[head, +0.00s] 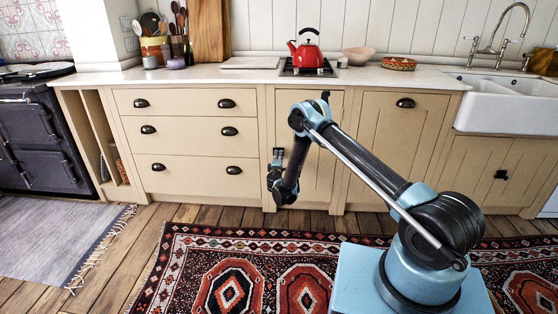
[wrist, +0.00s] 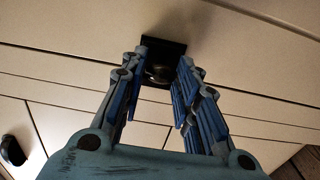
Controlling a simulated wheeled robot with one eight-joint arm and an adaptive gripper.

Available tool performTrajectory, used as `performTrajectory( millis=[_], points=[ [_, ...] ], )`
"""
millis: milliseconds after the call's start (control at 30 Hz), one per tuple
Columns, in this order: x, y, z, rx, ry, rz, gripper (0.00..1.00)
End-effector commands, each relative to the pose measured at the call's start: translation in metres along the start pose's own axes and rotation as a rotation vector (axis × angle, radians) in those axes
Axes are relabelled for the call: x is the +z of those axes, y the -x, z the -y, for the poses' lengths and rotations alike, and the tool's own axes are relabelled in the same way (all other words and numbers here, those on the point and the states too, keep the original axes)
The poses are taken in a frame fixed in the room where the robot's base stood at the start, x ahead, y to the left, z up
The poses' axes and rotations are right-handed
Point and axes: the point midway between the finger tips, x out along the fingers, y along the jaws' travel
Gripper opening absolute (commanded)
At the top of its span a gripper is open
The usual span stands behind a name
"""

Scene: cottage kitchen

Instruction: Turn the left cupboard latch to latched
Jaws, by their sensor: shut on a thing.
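The left cupboard latch (wrist: 165,46) is a black plate with a dark rounded knob, fixed to a cream cupboard door. In the head view the latch (head: 278,152) shows as a small dark patch near the door's left edge, partly behind my gripper. My gripper (wrist: 160,66) has one blue-padded finger on each side of the knob and is shut on it. In the head view my gripper (head: 277,169) is at the door front, small and dark. The knob is in shadow, so I cannot tell its turned position.
A second black latch (head: 501,174) is on the cupboard under the white sink (head: 508,98). Drawers with black cup handles (head: 229,131) lie left of the door. A red kettle (head: 306,52) stands above. A patterned rug (head: 205,268) covers the floor in front.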

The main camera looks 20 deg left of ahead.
Motion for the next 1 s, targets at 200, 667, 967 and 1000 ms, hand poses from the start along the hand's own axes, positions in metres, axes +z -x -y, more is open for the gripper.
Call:
performTrajectory(
  millis=[200,667,967,1000],
  points=[
    [-0.0038,0.0013,0.0013,-0.001,0.019,-0.007,0.05],
    [-0.0038,0.0013,0.0012,-0.001,0.02,-0.007,0.49],
    [-0.0021,0.0008,0.0001,0.0,0.02,-0.003,0.49],
    [-0.002,0.0007,-0.0009,0.0,0.02,-0.003,0.49]
  ],
)
